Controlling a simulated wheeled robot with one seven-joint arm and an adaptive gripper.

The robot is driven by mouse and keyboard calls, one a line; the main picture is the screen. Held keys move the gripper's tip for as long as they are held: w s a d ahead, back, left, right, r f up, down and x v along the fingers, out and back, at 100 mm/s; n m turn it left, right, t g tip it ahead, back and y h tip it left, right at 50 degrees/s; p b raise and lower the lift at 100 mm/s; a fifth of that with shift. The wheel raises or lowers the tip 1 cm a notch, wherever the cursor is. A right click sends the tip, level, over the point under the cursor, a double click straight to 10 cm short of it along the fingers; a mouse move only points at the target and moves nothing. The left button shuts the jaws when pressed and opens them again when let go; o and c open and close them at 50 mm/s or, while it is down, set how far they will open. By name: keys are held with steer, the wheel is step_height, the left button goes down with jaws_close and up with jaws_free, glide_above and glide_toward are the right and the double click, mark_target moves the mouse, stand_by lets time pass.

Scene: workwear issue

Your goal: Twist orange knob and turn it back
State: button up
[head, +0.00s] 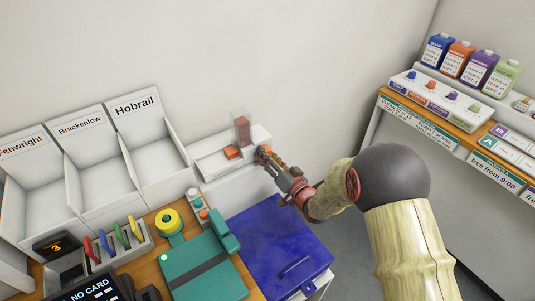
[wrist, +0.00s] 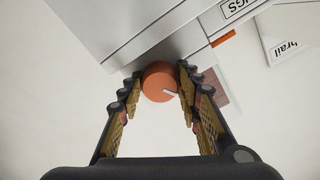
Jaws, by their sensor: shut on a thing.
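The orange knob (wrist: 159,82) shows in the wrist view, round, with a white mark pointing to the right. It is on a pale grey and white dispenser (head: 214,164), which stands against the back wall in the head view. My gripper (head: 264,156) is at the right part of this dispenser and largely hides the knob there. In the wrist view my gripper (wrist: 158,78) has one finger on each side of the knob and is shut on it.
A clear hopper with brownish contents (head: 242,130) rises from the dispenser. Labelled white bins (head: 140,145) stand left. A right shelf holds bottles (head: 461,57) and a panel with coloured knobs (head: 440,95).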

steer(key=m+p, duration=0.2)
steer(key=m, duration=0.4)
stand_by(0.6)
steer(key=o, duration=0.9)
steer(key=shift+c, duration=0.2)
steer(key=v, duration=1.2)
